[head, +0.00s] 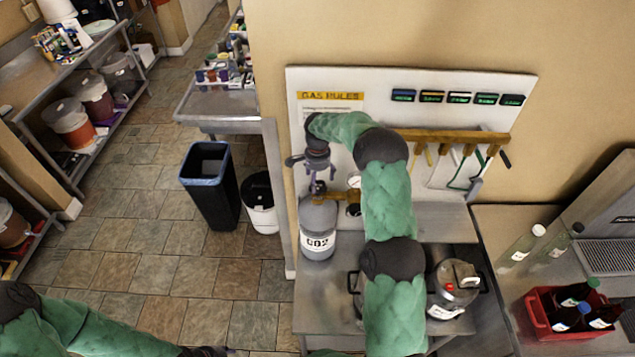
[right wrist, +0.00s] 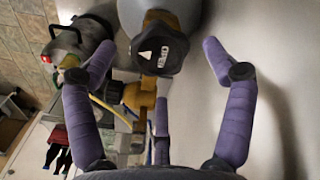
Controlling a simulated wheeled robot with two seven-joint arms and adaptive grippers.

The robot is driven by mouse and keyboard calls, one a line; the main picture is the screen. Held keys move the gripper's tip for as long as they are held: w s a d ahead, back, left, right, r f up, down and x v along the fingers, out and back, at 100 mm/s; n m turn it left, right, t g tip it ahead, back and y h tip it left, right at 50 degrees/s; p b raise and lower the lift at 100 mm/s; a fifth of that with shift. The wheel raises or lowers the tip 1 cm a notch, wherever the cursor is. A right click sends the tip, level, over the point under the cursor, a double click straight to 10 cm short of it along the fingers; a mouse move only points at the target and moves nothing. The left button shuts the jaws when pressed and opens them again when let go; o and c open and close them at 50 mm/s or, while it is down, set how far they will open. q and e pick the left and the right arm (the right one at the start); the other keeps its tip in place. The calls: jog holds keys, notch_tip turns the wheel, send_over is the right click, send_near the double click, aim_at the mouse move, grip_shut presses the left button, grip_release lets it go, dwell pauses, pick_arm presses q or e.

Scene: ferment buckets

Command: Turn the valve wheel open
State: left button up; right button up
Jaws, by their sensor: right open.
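The grey CO2 cylinder (head: 318,232) stands upright at the left end of the steel bench, with a brass valve (head: 336,197) and a gauge (head: 354,180) at its top. In the right wrist view, the dark valve wheel (right wrist: 159,52), marked with a white triangle, sits above the brass valve body (right wrist: 140,95). My right gripper (head: 311,176) is over the cylinder top and hides the wheel in the head view. Its purple fingers are open on either side of the wheel, with visible gaps. My left gripper (head: 205,351) is barely in view at the bottom edge.
A metal keg (head: 452,292) stands right of my right arm on the bench. Behind is a white board (head: 300,85) with hanging tools on a wooden rack (head: 450,136). A red crate of bottles (head: 552,325) is at right. Black bin (head: 212,195) stands left on open floor.

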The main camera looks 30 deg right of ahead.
aim_at(318, 186)
jog(key=shift+f, duration=1.45)
jog(key=c, duration=1.1)
jog(key=shift+c, duration=0.2)
